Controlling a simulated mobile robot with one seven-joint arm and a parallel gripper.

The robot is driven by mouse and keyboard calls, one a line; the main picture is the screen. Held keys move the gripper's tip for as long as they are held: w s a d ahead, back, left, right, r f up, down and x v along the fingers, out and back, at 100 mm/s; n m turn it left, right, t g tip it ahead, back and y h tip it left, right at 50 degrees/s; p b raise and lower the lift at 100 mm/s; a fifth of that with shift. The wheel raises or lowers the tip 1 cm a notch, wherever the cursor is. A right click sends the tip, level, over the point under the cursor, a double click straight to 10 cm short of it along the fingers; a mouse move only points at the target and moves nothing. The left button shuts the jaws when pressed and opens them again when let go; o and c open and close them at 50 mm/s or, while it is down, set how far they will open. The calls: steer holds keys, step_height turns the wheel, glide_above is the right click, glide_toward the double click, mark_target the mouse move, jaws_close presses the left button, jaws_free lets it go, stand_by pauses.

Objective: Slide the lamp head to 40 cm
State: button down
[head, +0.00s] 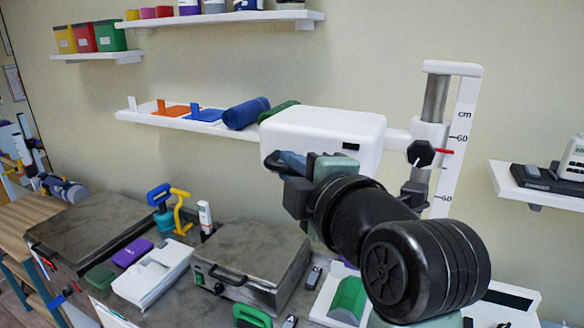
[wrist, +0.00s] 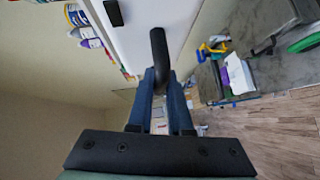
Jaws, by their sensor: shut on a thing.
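The lamp head (head: 325,130) is a white box on a white arm, joined to a carriage on the upright post at the right. A black knob (head: 420,153) and a red pointer (head: 445,151) are on the carriage. The pointer is a little below the upper number on the white cm scale (head: 460,115), which looks like 60; the lower number is too small to read surely. My gripper (head: 292,162) is at the lower front of the lamp head. In the wrist view its blue fingers (wrist: 161,80) are closed around a black handle (wrist: 158,50) on the lamp head.
A wall shelf (head: 185,121) with a blue roll (head: 246,113) is behind and left of the lamp head. Below are a grey counter and a metal-lidded unit (head: 252,260). A right shelf (head: 540,183) holds devices.

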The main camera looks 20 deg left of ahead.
steer(key=shift+f, duration=0.1)
stand_by(0.7)
step_height(320, 180, down, 18)
steer(key=b, duration=1.7)
steer(key=shift+b, duration=0.3)
steer(key=c, duration=0.8)
jaws_free()
steer(key=shift+c, duration=0.2)
steer(key=b+v, duration=0.2)
steer(key=v, duration=1.1)
